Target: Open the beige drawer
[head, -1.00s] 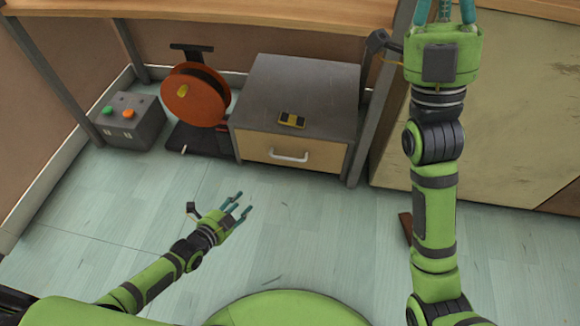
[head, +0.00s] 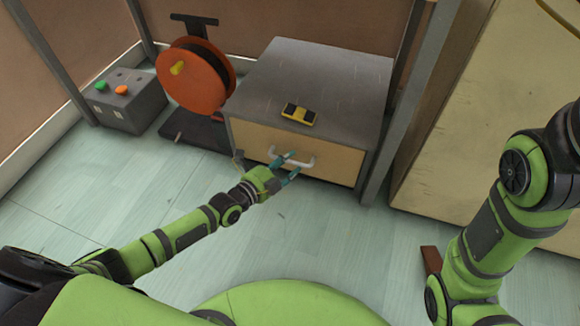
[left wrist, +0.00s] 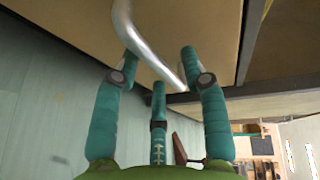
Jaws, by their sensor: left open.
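The beige drawer (head: 252,141) is the front of a grey metal cabinet (head: 320,72) on the floor, and it looks closed. Its pale metal handle (head: 306,163) runs across the middle of the front. My left gripper (head: 290,166) is at the handle with its teal fingers open. In the left wrist view the handle (left wrist: 145,45) passes between the fingers of the left gripper (left wrist: 160,75), close to their tips; I cannot tell whether they touch it. My right arm is at the right of the head view, and its gripper is out of the picture.
A black and yellow device (head: 298,113) lies on the cabinet top. An orange reel (head: 193,78) and a grey box with green and orange buttons (head: 124,100) stand to the left. A grey table leg (head: 408,105) rises right of the cabinet. The floor in front is mostly clear.

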